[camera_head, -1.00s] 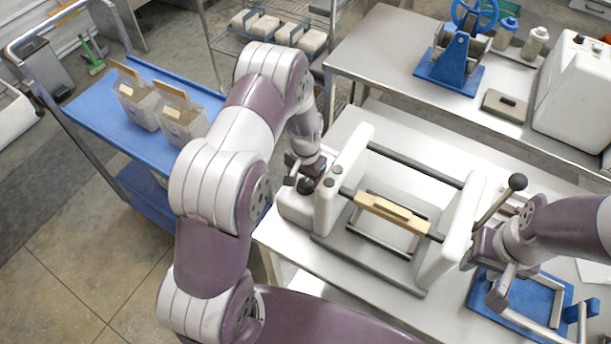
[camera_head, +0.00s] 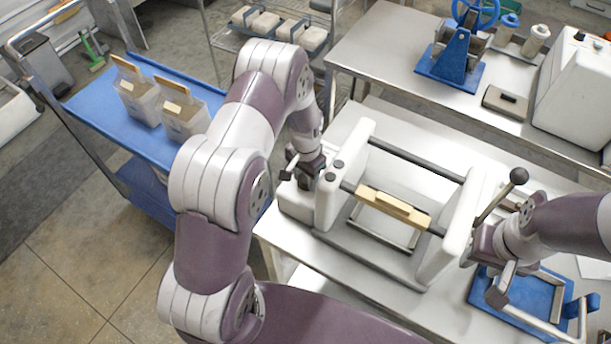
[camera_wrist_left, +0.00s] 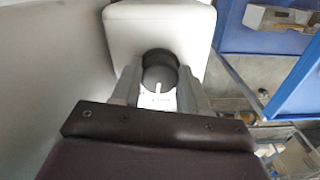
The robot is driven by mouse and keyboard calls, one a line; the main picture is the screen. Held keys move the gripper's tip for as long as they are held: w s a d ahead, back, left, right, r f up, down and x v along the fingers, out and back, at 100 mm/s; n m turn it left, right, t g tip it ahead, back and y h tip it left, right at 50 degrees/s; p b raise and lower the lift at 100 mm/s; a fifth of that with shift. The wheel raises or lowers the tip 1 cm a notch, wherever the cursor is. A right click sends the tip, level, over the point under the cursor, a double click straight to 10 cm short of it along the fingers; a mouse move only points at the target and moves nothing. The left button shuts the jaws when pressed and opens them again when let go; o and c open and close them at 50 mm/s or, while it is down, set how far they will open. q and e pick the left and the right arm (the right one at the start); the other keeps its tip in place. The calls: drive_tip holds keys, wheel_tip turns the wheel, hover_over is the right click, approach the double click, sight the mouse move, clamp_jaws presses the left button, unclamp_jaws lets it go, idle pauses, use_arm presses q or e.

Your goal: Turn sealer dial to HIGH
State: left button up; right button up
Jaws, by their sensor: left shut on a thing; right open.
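The sealer (camera_head: 450,238) is a white frame with dark rails and a tan bar, standing on the steel table. Its dial (camera_wrist_left: 160,72) is a black round knob with a white pointer mark on a white housing (camera_wrist_left: 183,22), seen in the left wrist view. My left gripper (camera_wrist_left: 160,88) is shut on the dial, one finger on each side. In the head view the left gripper (camera_head: 302,172) is at the sealer's left end and hides most of the dial. Small lettering near the dial is unreadable. My right gripper (camera_head: 540,325) is open and empty near a blue tray.
The blue tray (camera_head: 483,297) lies at the table's right front. A lever with a black ball (camera_head: 519,176) rises at the sealer's right end. A blue cart (camera_head: 90,105) with boxes stands left. A blue hand-wheel press (camera_head: 455,58) stands on the back table.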

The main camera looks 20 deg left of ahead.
sight(306, 177)
use_arm(q)
drive_tip(key=m+b, duration=0.1)
drive_tip(key=m, duration=0.4)
drive_tip(key=shift+w+b, duration=0.1)
drive_tip(key=shift+b, duration=0.3)
drive_tip(key=m+b, duration=0.1)
drive_tip(key=m, duration=0.4)
drive_tip(key=shift+a+m, duration=0.1)
drive_tip(key=shift+m, duration=0.3)
drive_tip(key=o, duration=1.1)
drive_tip(key=shift+c, duration=0.2)
drive_tip(key=shift+w+r, duration=0.1)
drive_tip(key=shift+r, duration=0.2)
wheel_tip(306, 177, up, 12)
drive_tip(key=b, duration=0.3)
